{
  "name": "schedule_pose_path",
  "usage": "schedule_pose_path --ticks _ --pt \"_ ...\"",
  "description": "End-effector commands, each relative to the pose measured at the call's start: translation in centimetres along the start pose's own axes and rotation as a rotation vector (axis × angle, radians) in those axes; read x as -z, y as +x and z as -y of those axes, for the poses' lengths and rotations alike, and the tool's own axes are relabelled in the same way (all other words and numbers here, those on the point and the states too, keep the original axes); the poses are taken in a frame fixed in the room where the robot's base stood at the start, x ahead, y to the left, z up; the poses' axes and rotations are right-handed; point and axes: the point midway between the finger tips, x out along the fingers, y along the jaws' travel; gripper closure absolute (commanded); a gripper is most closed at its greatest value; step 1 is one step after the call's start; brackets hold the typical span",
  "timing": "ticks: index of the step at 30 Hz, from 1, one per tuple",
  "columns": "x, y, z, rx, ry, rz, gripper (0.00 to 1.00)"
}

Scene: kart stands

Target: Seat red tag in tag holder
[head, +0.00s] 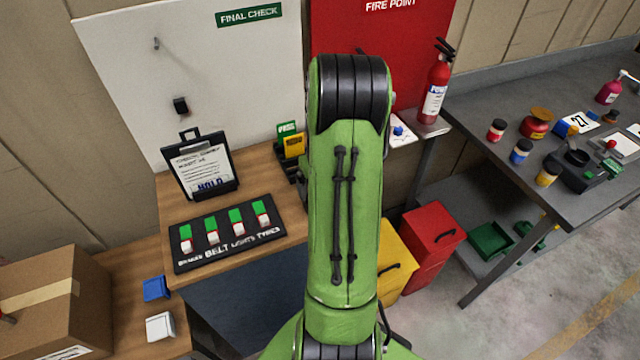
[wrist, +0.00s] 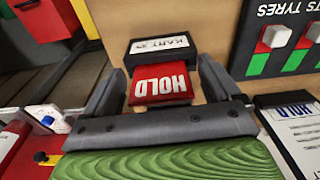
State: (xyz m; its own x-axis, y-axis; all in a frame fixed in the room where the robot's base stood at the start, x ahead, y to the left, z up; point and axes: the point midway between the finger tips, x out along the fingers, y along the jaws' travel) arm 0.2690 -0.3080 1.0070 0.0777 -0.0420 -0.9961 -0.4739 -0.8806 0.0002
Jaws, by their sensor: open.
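The red tag (wrist: 160,84), lettered HOLD, shows in the wrist view between the two fingers of my gripper (wrist: 163,70). My gripper is open, with one finger on each side of the tag. The tag's far edge meets a black holder (wrist: 122,47) with a white label that starts with KART. I cannot tell whether the tag sits in the holder or only rests against it. In the head view my arm hides my gripper, the red tag and the holder.
A green tag (head: 286,128) and a yellow tag (head: 294,145) stand on the wooden bench left of my arm. A clipboard (head: 200,165) and a black switch panel (head: 188,262) are further left. A fire extinguisher (head: 437,85) stands right.

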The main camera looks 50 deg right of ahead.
Motion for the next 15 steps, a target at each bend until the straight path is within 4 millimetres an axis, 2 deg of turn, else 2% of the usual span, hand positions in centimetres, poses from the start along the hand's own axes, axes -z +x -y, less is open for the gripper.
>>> schedule_pose_path --ticks 10,13,15 --pt "0.1 -0.3 0.2 0.003 -0.004 0.0 0.07" --pt "0.1 -1.9 0.1 0.001 -0.003 -0.004 0.07" --pt "0.2 -3.8 0.1 -0.001 -0.004 -0.007 0.07"
